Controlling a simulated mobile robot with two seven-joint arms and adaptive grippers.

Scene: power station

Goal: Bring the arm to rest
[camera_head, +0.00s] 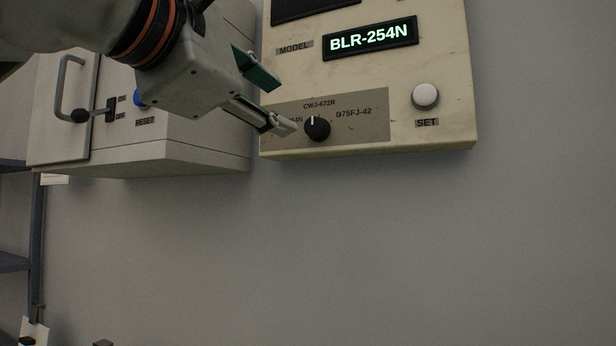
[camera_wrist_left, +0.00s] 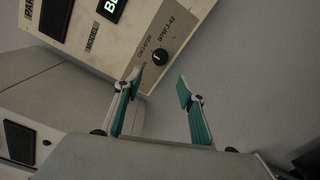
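My left gripper (camera_head: 283,105) is in front of the lower left part of a beige control panel (camera_head: 440,75) in the head view. Its two fingers with green pads are spread apart, with nothing between them. The lower fingertip is beside a black rotary knob (camera_head: 317,129) in this view; I cannot tell whether they touch. In the left wrist view the open gripper (camera_wrist_left: 160,82) also shows empty, with the knob (camera_wrist_left: 159,56) beyond and above the fingertips. My right gripper is not in view.
The panel has a lit display (camera_head: 369,39) reading "BLR-254N" and a white SET button (camera_head: 425,96). A grey box (camera_head: 200,147) at left has an ON/OFF switch (camera_head: 110,109), a RESET button (camera_head: 140,101) and a handle (camera_head: 62,88). Below is bare wall.

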